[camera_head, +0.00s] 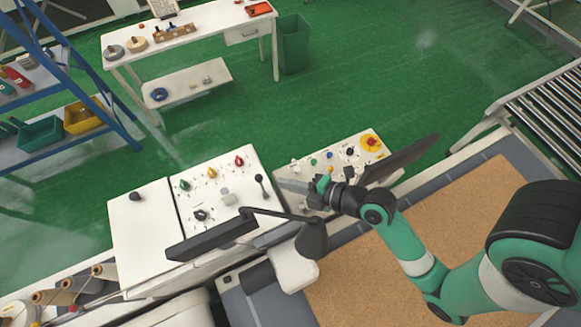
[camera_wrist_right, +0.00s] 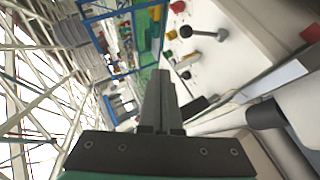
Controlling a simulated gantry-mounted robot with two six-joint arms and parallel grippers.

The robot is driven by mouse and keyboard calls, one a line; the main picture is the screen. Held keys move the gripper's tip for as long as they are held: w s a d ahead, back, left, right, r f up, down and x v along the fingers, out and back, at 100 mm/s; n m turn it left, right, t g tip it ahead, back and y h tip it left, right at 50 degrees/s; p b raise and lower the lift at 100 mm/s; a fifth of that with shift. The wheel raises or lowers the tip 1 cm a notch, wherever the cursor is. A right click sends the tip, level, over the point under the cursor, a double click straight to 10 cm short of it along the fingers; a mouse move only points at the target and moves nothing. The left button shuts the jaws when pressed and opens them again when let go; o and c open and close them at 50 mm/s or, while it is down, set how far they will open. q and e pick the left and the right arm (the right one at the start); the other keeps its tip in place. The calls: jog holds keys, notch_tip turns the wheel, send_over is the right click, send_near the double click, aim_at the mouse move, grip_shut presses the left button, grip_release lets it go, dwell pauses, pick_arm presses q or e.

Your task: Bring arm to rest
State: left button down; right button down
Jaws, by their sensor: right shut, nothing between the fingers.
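My right arm (camera_head: 408,250), green with black and white joints, comes in from the right of the head view. It reaches over the tan board toward the control panels. My right gripper (camera_head: 290,186) points left, above the edge of the panels, and is partly hidden by its own wrist. In the right wrist view the two grey fingers (camera_wrist_right: 160,100) lie together, shut, with nothing between them. My left arm and gripper are not in view.
White control panels (camera_head: 225,170) with coloured buttons and a dark screen (camera_head: 213,238) on an arm lie close to the gripper. A tan board (camera_head: 440,220) lies under my arm. A roller conveyor (camera_head: 545,110) stands at right. Green floor (camera_head: 340,90) is open beyond.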

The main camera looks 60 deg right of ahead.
jog(key=shift+s+r, duration=0.5)
